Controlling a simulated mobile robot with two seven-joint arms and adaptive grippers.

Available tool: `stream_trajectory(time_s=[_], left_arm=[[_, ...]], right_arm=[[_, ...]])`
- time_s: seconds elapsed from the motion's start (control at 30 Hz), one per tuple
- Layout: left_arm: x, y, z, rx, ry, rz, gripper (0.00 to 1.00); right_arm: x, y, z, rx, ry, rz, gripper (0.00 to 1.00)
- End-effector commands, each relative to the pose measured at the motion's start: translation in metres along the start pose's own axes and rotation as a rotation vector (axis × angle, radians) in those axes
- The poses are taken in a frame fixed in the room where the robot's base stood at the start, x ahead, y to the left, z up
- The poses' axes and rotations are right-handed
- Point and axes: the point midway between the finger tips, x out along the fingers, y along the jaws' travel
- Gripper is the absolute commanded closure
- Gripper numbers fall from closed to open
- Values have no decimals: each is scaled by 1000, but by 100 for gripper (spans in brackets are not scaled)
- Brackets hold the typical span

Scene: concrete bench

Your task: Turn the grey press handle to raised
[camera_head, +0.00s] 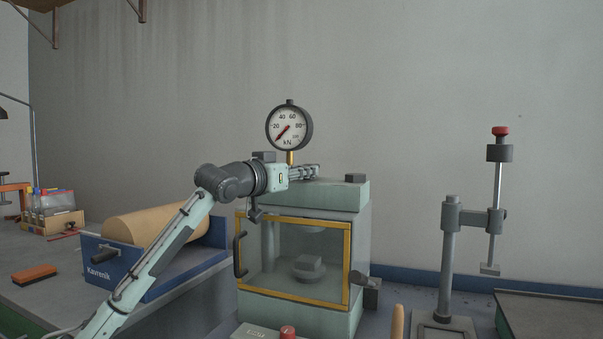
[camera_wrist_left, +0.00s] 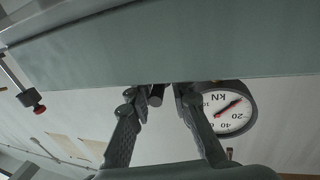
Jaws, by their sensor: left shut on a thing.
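The press (camera_head: 300,196) is a pale green cabinet with a yellow-framed clear door. My left gripper (camera_head: 312,171) lies level at its top, just right of the gauge stem. In the left wrist view, my left gripper (camera_wrist_left: 160,92) has its fingers on both sides of a short dark grey rod, which I take as the grey press handle (camera_wrist_left: 157,94). The fingers are shut on it. In the head view the gripper hides the handle, so its angle cannot be told. My right gripper is not in view.
A round kN gauge (camera_head: 289,127) rises above the press. A blue roller unit (camera_head: 130,275) stands to the left, under my left arm. A post stand (camera_head: 450,245) with a red-topped rod stands to the right. A dark grey lever (camera_head: 366,283) sticks out at the press's lower right side.

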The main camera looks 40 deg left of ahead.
Motion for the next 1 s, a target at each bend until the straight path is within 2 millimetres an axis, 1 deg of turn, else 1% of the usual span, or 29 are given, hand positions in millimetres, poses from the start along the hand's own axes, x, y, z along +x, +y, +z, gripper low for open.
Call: stream_trajectory(time_s=[0.03,0.7,0.73,1.0], left_arm=[[1,13,8,-5,-12,28,100],[1,14,8,-6,-14,28,100],[1,14,8,-6,-14,28,78],[1,12,7,-4,-12,24,44]], right_arm=[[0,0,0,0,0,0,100],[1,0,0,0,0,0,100],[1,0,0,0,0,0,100],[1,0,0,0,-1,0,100]])
